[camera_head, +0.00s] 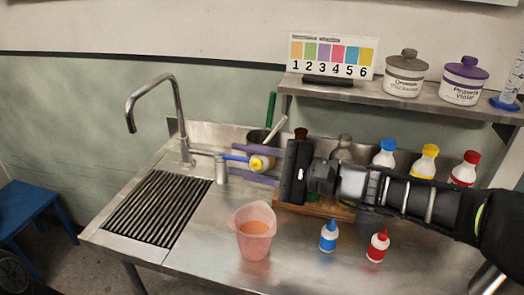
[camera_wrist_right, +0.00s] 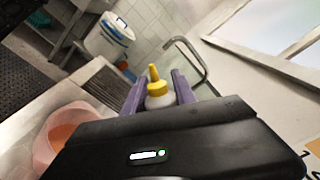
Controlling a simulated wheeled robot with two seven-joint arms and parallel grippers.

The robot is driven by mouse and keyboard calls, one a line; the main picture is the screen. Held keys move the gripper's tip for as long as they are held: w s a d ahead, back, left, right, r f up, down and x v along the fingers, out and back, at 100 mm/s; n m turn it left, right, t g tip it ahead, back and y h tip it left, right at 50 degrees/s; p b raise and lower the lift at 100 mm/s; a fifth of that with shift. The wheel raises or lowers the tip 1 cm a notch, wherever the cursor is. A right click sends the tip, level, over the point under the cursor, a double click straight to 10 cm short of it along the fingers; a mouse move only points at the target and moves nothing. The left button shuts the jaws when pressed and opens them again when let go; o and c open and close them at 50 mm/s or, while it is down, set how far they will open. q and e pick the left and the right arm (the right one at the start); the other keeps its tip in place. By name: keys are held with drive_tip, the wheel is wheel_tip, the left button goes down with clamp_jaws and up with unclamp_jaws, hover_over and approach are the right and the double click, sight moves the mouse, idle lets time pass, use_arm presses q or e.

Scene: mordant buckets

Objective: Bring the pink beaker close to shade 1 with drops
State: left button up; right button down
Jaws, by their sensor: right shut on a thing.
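The pink beaker (camera_head: 254,240), with orange-pink liquid in it, stands upright on the steel counter near the front. It also shows at the lower left of the right wrist view (camera_wrist_right: 62,130). My right gripper (camera_head: 256,164) is shut on a white dropper bottle with a yellow cap (camera_head: 261,163). It holds the bottle behind the beaker and apart from it; in the right wrist view the bottle (camera_wrist_right: 157,90) sits between the purple fingers. The shade card (camera_head: 331,56) stands on the shelf, shade 1 an orange-yellow patch at its left. My left gripper is not seen.
A blue dropper bottle (camera_head: 328,236) and a red one (camera_head: 378,245) stand right of the beaker. A wooden stand (camera_head: 318,209) is partly hidden behind my arm. The tap (camera_head: 180,120) and drain grid (camera_head: 158,208) are left. Jars and larger bottles line the back right.

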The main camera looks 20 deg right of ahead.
use_arm(q)
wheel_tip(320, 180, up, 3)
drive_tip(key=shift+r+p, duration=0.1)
drive_tip(key=shift+p, duration=0.75)
use_arm(e)
drive_tip(key=r+m, duration=0.1)
drive_tip(key=m, duration=0.1)
drive_tip(key=shift+r+m, duration=0.1)
drive_tip(key=shift+m, duration=0.2)
use_arm(q)
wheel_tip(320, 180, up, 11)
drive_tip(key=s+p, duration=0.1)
drive_tip(key=p, duration=1.1)
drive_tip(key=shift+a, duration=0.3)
use_arm(e)
wheel_tip(320, 180, up, 3)
drive_tip(key=m, duration=0.9)
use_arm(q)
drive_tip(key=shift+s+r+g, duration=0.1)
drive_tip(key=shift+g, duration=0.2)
